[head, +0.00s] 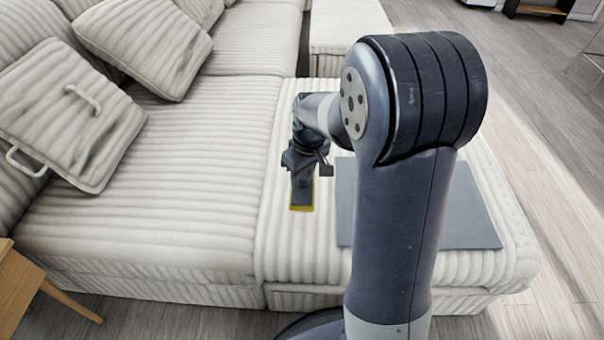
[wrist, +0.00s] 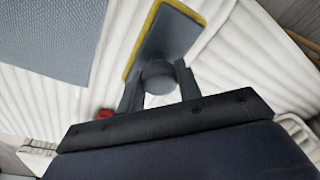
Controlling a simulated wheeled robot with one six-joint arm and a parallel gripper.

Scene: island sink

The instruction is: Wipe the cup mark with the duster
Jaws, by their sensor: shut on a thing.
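The duster is a flat grey pad with a yellow edge (head: 301,207) and a round grey knob. My gripper (head: 302,170) is shut on it, over the ribbed sofa seat just left of the grey mat. In the wrist view, the two fingers of my gripper (wrist: 159,85) stand on either side of the knob, and the duster (wrist: 165,38) extends beyond them. I cannot tell whether the pad touches the seat. No cup mark can be made out in either view; my arm hides part of the mat.
The grey mat (head: 465,215) lies flat on the right sofa seat; it also shows in the wrist view (wrist: 50,35). Cushions (head: 70,115) lean at the left. A wooden table (head: 20,290) stands at lower left. A small red thing (wrist: 104,113) shows beside my finger.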

